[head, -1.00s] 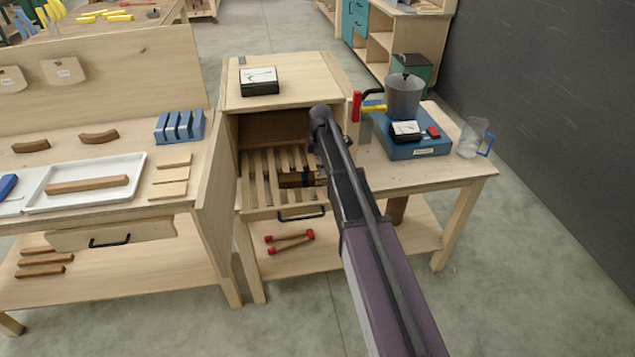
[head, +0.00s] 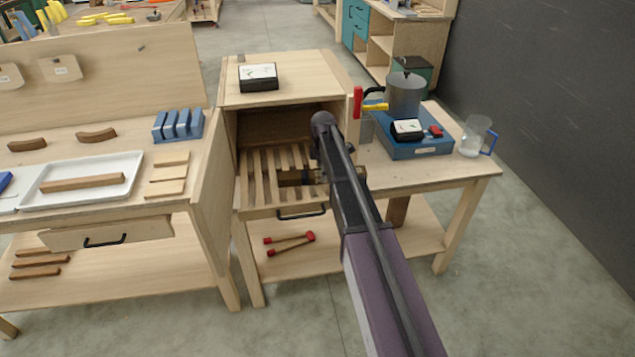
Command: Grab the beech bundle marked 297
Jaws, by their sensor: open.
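A slatted rack (head: 262,188) sits in the open cabinet (head: 285,75) at the middle. My arm reaches up to the cabinet front and covers the rack's right side. My gripper (head: 308,178) shows only in part as a dark form beside the arm, low over the slats; it is open. A dark brown piece (head: 288,178) lies at its left end, and I cannot tell whether it is a bundle or whether they touch. No mark 297 can be read, so I cannot pick out the beech bundle.
A box with a white top (head: 258,77) lies on the cabinet. To the right, a blue unit (head: 425,146), a grey pot (head: 404,95) and a clear jug (head: 474,137) stand on the table. A wooden panel (head: 212,175) bounds the rack's left. Red-ended clamps (head: 290,243) lie below.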

